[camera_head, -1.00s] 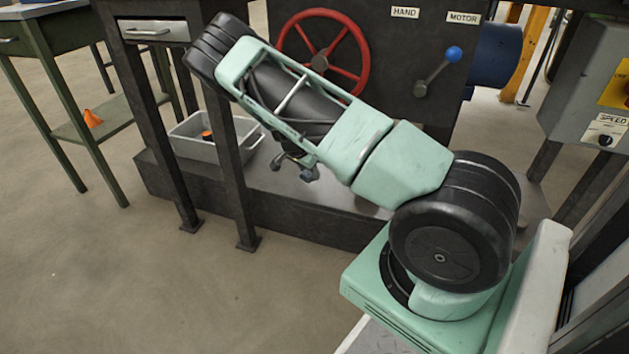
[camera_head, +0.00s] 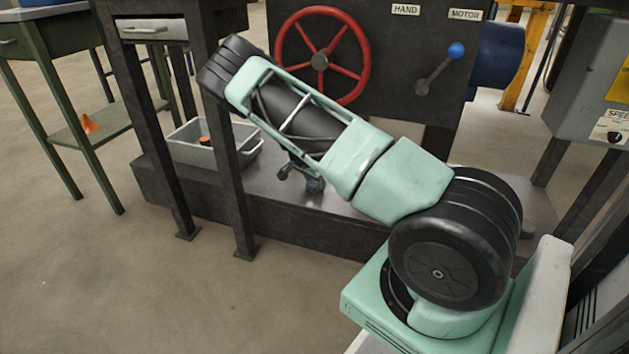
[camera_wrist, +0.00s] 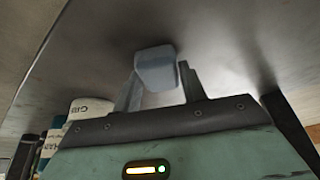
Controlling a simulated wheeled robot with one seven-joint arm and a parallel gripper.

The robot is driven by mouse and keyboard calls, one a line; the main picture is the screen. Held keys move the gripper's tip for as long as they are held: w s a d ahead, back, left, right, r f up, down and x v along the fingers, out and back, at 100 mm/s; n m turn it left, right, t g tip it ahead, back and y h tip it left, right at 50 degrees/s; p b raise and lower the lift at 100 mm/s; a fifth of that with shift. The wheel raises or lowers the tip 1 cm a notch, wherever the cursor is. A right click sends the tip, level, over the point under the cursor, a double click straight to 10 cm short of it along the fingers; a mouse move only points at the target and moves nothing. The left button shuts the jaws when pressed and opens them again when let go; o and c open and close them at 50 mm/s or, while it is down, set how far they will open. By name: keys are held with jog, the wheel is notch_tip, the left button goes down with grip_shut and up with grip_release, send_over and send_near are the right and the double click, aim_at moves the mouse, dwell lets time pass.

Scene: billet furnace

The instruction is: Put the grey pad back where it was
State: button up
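A small blue-grey block, which looks like the grey pad (camera_wrist: 157,68), sits between the two fingers of my gripper (camera_wrist: 160,88) in the wrist view. The fingers flank it closely, one on each side, and appear to grip it. In the head view my gripper (camera_head: 303,179) hangs below my forearm, over the flat plate (camera_head: 352,202) at the foot of the dark machine. The grip is partly hidden there and small. In the wrist view a smooth grey surface lies beyond the pad; I cannot tell whether they touch.
A grey bin (camera_head: 192,153) with an orange and dark item stands left of my gripper, behind a dark table leg (camera_head: 232,170). A red handwheel (camera_head: 320,58) and a blue-knobbed lever (camera_head: 440,68) are on the panel behind. Labelled cylinders (camera_wrist: 90,108) show left in the wrist view.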

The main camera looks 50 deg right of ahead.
jog(key=shift+o, duration=1.4)
